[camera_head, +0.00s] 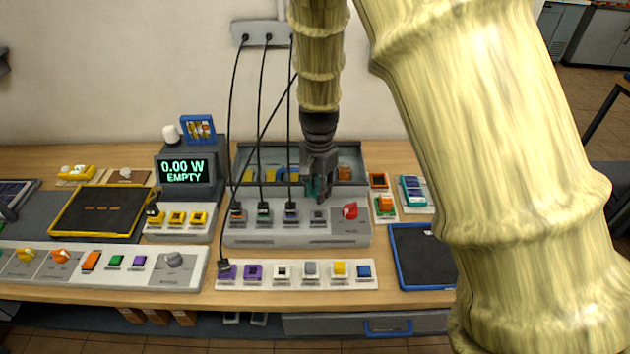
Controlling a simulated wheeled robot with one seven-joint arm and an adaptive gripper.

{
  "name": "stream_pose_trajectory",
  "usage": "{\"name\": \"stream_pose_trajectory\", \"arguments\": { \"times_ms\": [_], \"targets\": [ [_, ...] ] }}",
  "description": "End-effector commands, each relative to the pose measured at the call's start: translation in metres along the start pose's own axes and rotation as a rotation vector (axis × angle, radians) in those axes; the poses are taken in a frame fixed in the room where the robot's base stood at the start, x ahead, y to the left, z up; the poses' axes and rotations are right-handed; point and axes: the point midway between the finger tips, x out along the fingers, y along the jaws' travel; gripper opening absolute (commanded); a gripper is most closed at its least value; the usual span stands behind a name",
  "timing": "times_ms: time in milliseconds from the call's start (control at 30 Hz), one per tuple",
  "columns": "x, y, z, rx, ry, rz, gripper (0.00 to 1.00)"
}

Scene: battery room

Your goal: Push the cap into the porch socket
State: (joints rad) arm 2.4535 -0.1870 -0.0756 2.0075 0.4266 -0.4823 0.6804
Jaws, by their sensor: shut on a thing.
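My gripper (318,196) points down over the grey socket panel (295,238) in the middle of the bench. It is shut on a small dark teal piece, probably the cap, mostly hidden by the fingers. A grey socket (319,215) on the panel sits just below the fingertips, left of the red knob (350,210). I cannot tell whether the held piece touches this socket. Any porch label is too small to read, so I cannot tell which socket is the porch one.
Black cables run from the wall outlet (266,33) to plugs left of my gripper. A white strip (300,287) with several coloured sockets lies in front. A display (185,170) reads 0.00 W EMPTY. A blue-rimmed dark tray (393,252) lies right. My arm hides the bench's right end.

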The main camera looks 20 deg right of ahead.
Motion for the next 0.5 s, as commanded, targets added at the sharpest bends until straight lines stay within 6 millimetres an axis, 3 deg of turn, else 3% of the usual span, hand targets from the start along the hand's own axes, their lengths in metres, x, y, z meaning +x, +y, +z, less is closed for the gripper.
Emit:
{"name": "stream_pose_trajectory", "arguments": {
  "times_ms": [500],
  "targets": [
    [0.042, -0.001, -0.001, 0.0, -0.001, 0.002, 0.12]
  ]
}}
